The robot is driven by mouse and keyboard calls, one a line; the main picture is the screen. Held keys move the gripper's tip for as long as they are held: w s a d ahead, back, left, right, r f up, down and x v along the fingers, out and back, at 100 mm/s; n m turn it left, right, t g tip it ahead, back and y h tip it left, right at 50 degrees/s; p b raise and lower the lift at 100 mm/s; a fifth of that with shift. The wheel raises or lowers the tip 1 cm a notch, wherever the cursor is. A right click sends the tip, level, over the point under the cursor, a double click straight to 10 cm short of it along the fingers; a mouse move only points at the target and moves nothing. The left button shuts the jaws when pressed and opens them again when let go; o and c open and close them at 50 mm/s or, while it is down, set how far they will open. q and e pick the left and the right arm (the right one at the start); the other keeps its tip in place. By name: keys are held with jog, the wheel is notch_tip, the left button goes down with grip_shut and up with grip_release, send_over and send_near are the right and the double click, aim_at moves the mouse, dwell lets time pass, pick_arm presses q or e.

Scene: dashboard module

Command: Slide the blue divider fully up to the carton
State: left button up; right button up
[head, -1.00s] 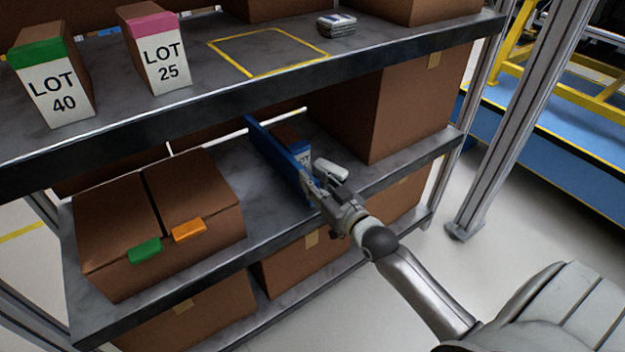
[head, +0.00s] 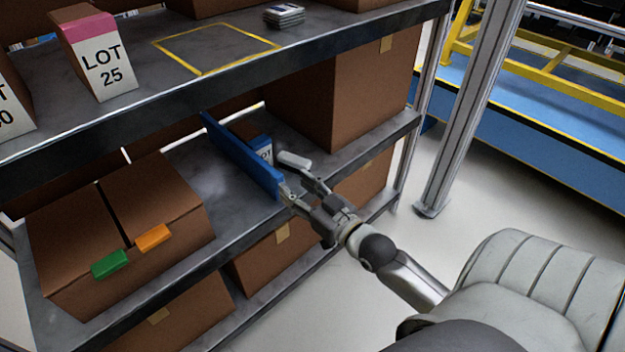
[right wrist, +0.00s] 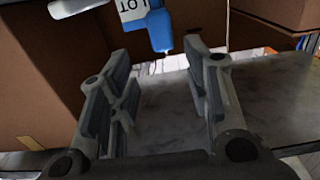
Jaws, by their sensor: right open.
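The blue divider (head: 240,158) stands upright on the middle shelf in the head view, running from back to front. A small carton with a LOT label (head: 264,154) and a blue band stands close on its right; the gap between them cannot be judged. My right gripper (head: 290,176) is open at the divider's front end. One white fingertip is in front of and right of the label, the other by the divider's end. In the right wrist view, the divider's blue end (right wrist: 160,34) and the LOT label (right wrist: 132,8) show between the tips. My left gripper is out of view.
A large brown box (head: 340,95) stands right of the small carton. A brown box (head: 125,215) with green and orange tabs stands left. Shelf surface (head: 190,175) left of the divider is bare. The upper shelf (head: 180,92) overhangs the back, with a LOT 25 carton (head: 98,60).

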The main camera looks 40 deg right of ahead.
jog(key=shift+s+d, duration=0.15)
jog(key=shift+s, duration=1.05)
jog(key=shift+s+d, duration=0.1)
jog(key=shift+s, duration=1.1)
